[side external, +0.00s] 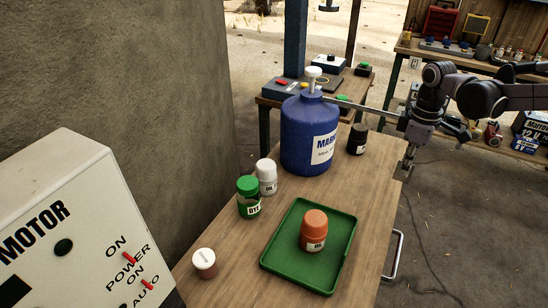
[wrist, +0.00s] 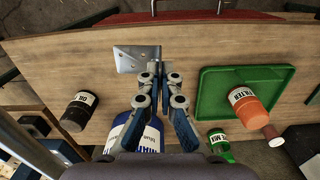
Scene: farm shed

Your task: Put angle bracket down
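The angle bracket (wrist: 136,58) is a silver L-shaped plate with holes. In the wrist view its flat flange reaches left from my gripper (wrist: 159,72), whose fingers are close together at the bracket's right edge. My gripper appears shut on it. In the side external view the bracket (side external: 405,165) hangs below my gripper (side external: 409,146), by the right edge of the wooden table (side external: 372,205). The gap between the bracket and the tabletop is hard to judge.
A green tray (side external: 276,255) holds an orange bottle (side external: 314,226). A blue jug (side external: 305,140) with a long spout and a black bottle (side external: 357,140) stand near my gripper. Green (side external: 248,205), white (side external: 266,182) and white-capped (side external: 205,268) bottles stand left. Bare wood lies between jug and tray.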

